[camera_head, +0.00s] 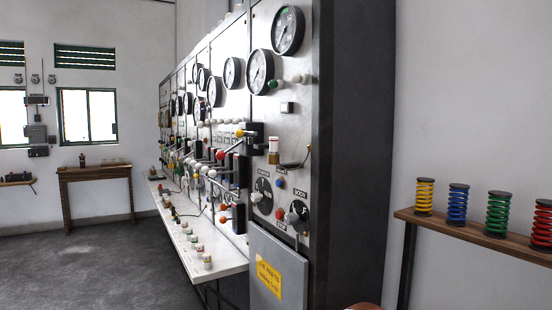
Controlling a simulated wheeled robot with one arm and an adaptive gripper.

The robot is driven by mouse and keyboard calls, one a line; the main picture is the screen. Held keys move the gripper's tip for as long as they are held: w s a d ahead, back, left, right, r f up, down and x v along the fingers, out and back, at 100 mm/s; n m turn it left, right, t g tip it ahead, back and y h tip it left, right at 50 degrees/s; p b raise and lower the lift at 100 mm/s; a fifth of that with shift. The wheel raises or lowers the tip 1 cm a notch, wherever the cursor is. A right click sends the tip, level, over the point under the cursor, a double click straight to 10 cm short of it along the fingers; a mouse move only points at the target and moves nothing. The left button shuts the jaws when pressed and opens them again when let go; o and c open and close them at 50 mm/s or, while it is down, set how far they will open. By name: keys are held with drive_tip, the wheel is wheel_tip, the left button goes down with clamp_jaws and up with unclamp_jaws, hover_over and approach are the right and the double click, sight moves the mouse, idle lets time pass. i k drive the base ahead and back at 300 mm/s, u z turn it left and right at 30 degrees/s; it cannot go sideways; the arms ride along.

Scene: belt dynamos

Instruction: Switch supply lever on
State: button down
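A tall grey switchboard panel (294,122) runs from the middle of the view into the distance at left. Several levers with ball knobs stick out of it. One has an orange-yellow knob (240,133), one a red knob (221,155), one a white knob (212,173) and one an orange knob (224,207). The labels are too small to read, so I cannot tell which is the supply lever or how it is set. Two dark round dials with knobs, a left one (264,190) and a right one (298,215), sit low on the near panel. My gripper is not in view.
A white ledge (228,262) with several small knobs juts out below the panel. A grey box with a yellow sign (268,277) is at the near bottom. A wooden shelf (460,232) with coloured coils stands at right. The floor (80,265) at left is clear.

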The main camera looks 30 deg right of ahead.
sight(220, 155)
drive_tip(key=u, duration=0.15)
drive_tip(key=i, duration=1)
drive_tip(key=u, duration=0.05)
